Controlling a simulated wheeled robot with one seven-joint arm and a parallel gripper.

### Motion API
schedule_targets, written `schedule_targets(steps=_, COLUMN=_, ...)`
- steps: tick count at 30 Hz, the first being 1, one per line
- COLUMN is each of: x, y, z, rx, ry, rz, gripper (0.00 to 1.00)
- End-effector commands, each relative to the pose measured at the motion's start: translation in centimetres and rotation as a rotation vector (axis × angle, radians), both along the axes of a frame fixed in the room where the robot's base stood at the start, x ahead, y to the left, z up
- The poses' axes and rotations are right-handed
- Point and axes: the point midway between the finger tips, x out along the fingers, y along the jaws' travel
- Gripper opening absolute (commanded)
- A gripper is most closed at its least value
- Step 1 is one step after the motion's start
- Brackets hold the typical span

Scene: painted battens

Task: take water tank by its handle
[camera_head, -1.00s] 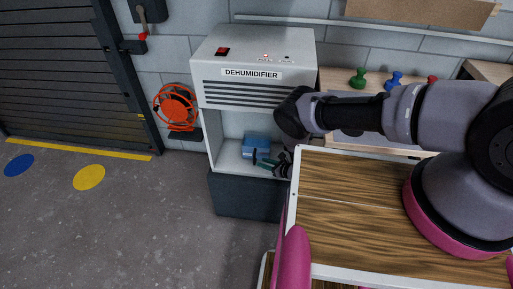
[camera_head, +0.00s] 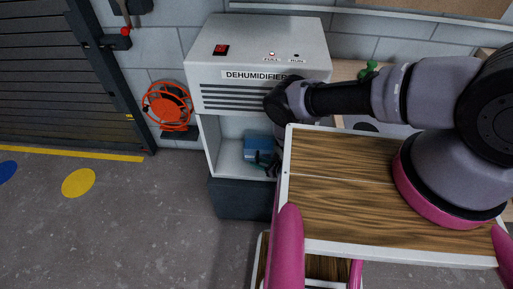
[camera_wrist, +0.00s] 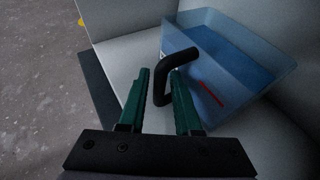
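The water tank is a translucent blue open box with water in it; it sits in the lower bay of the white dehumidifier (camera_head: 258,50). In the wrist view the tank (camera_wrist: 240,62) fills the upper right, with a short red mark on its near wall. Its black hooked handle (camera_wrist: 178,56) sticks out towards me. My gripper (camera_wrist: 160,76) is open, its two green fingers on either side of the handle's near leg, with small gaps visible. In the head view the tank (camera_head: 257,143) is partly hidden, and my gripper (camera_head: 266,165) is dark and small beside it.
A wood-topped white-edged surface (camera_head: 340,190) stands right of the bay, close to my arm. An orange reel (camera_head: 168,106) hangs on the wall to the left. Open grey floor (camera_head: 120,220) lies to the left and in front.

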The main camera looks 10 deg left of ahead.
Motion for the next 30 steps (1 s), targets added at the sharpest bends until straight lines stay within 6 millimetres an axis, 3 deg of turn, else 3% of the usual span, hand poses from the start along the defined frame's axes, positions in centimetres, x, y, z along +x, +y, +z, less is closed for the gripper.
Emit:
schedule_targets(steps=4, x=0.00, y=0.00, z=-0.01, rx=0.000, ry=0.000, rz=0.000, gripper=0.32)
schedule_targets(steps=5, x=0.01, y=-0.01, z=-0.01, rx=0.000, ry=0.000, rz=0.000, gripper=0.28)
schedule_targets(steps=7, x=0.02, y=-0.01, z=0.00, rx=0.000, ry=0.000, rz=0.000, gripper=0.02)
schedule_targets(steps=8, x=0.02, y=-0.01, z=0.00, rx=0.000, ry=0.000, rz=0.000, gripper=0.00)
schedule_targets(steps=30, x=0.07, y=0.01, z=0.02, rx=0.000, ry=0.000, rz=-0.001, gripper=0.00)
